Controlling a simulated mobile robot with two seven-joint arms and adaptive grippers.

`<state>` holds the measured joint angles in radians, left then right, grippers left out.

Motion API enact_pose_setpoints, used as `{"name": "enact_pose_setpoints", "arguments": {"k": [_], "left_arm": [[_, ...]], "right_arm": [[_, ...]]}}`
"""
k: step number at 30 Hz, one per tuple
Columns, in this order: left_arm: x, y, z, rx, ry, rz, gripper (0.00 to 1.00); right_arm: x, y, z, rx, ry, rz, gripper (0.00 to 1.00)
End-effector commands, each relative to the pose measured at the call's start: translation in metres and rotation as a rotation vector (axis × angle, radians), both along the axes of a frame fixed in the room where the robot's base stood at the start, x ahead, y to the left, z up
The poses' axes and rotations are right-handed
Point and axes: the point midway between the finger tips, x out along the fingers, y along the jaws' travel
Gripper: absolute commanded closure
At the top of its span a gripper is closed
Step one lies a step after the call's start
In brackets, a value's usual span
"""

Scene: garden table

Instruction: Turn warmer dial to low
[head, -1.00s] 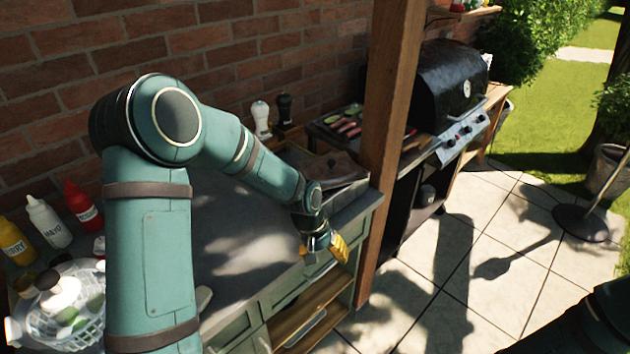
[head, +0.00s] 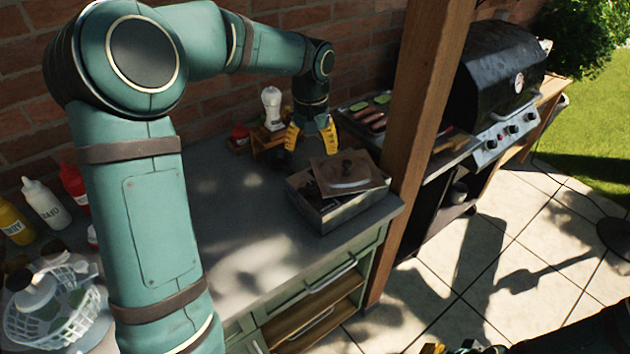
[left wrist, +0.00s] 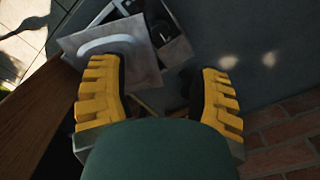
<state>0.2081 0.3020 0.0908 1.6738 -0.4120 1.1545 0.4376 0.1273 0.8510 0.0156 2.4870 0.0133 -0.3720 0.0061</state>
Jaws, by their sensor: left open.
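The warmer appears to be the grey metal box (head: 350,214) on the counter beside the wooden post. The lid (left wrist: 112,48) and the box's dark inside also show in the left wrist view. I cannot make out a dial on the box. My left gripper (head: 311,138) points down above and behind the box, its yellow fingers apart and empty. It also fills the lower left wrist view (left wrist: 160,98). A yellow bit of my right gripper (head: 432,348) shows at the bottom edge.
A wooden post (head: 423,110) stands right of the box, with a black grill (head: 495,75) beyond. A white shaker (head: 272,105) stands in a wooden rack near the brick wall. Bottles (head: 43,203) and a white basket (head: 65,315) are at left. The middle counter (head: 235,210) is clear.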

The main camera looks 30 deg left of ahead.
Motion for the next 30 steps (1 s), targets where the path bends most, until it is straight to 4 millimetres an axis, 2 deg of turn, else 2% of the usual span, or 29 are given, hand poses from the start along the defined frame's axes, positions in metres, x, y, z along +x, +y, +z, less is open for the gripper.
{"name": "enact_pose_setpoints", "arguments": {"k": [9,15,21,30], "left_arm": [[-0.001,0.0,-0.065,-0.002,0.006,-0.001,0.37],[-0.001,0.0,-0.098,-0.002,0.004,-0.001,0.37],[0.0,0.0,-0.116,-0.001,0.002,0.0,0.37],[0.0,0.0,-0.119,0.0,0.0,0.0,0.37]], "right_arm": [[-0.003,0.001,-0.01,0.002,0.007,0.006,0.53],[-0.005,0.001,-0.015,0.002,0.011,0.008,0.53],[-0.005,0.001,-0.017,0.003,0.012,0.01,0.53],[-0.006,0.001,-0.017,0.003,0.013,0.01,0.53]]}}
